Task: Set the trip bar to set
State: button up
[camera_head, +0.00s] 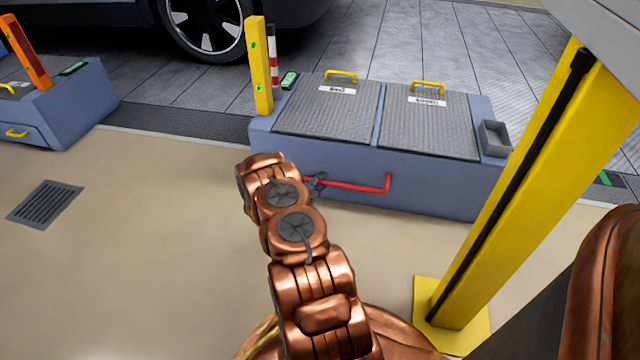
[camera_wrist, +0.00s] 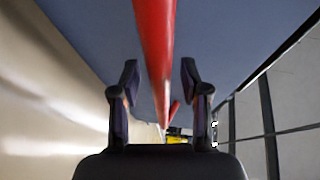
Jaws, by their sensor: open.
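The red trip bar (camera_head: 352,186) runs along the front face of a blue-grey box (camera_head: 440,195) in the head view, with a short upturned end at its right. My gripper (camera_head: 318,182) is at the bar's left part, in front of that face. In the wrist view the red bar (camera_wrist: 155,45) runs lengthwise between the two spread fingers of my gripper (camera_wrist: 160,76). The fingers are open, one on each side of the bar, with gaps showing. My arm hides the bar's left end in the head view. No set marking is readable.
Two grey hatches with yellow handles (camera_head: 341,76) top the box. A floor grate (camera_head: 45,202) lies at left.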

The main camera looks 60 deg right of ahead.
grip_shut()
dwell(0.6)
